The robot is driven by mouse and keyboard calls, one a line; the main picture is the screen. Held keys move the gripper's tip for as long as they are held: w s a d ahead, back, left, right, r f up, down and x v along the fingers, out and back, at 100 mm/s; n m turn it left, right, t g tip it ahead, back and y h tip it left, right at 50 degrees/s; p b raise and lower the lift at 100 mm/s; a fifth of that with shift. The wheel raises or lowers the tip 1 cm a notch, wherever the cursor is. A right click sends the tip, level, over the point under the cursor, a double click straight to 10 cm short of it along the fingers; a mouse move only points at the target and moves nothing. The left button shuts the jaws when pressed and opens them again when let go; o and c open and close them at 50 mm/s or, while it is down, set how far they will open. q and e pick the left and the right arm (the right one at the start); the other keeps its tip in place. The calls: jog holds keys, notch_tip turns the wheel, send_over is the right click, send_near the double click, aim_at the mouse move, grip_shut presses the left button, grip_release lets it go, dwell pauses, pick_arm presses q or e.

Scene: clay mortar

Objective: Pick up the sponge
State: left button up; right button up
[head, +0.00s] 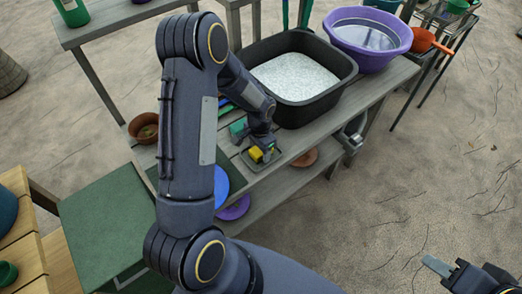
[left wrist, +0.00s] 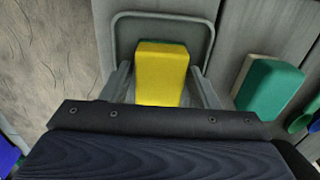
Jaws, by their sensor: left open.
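A yellow sponge (left wrist: 161,72) lies on a grey tray (left wrist: 208,40) in the left wrist view. It also shows small in the head view (head: 256,154), partly covered by my gripper. My left gripper (left wrist: 160,88) is open, with one finger on each side of the yellow sponge; I cannot tell whether they touch it. A green block with a pale side (left wrist: 270,88), perhaps another sponge, lies to the right of the tray. My right gripper (head: 455,268) is at the lower right of the head view, away from the shelf; its jaws are partly cut off.
A black tub (head: 345,68) of pale grains and a purple basin (head: 367,40) stand on the wooden bench behind. A brown bowl (head: 144,128) is left of my arm. Blue and purple plates sit lower down. Sandy ground is open at right.

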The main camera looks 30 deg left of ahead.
pick_arm(q)
jog(key=c, duration=0.7)
jog(key=shift+c, duration=0.2)
jog(key=shift+r, duration=0.1)
jog(key=shift+r, duration=0.65)
jog(key=s+d+r+b, duration=0.2)
jog(key=s+d+r, duration=0.2)
jog(key=d+r, duration=0.7)
jog(key=shift+s+d+r, duration=0.25)
jog(key=shift+s+d, duration=0.15)
jog(key=shift+d, duration=0.7)
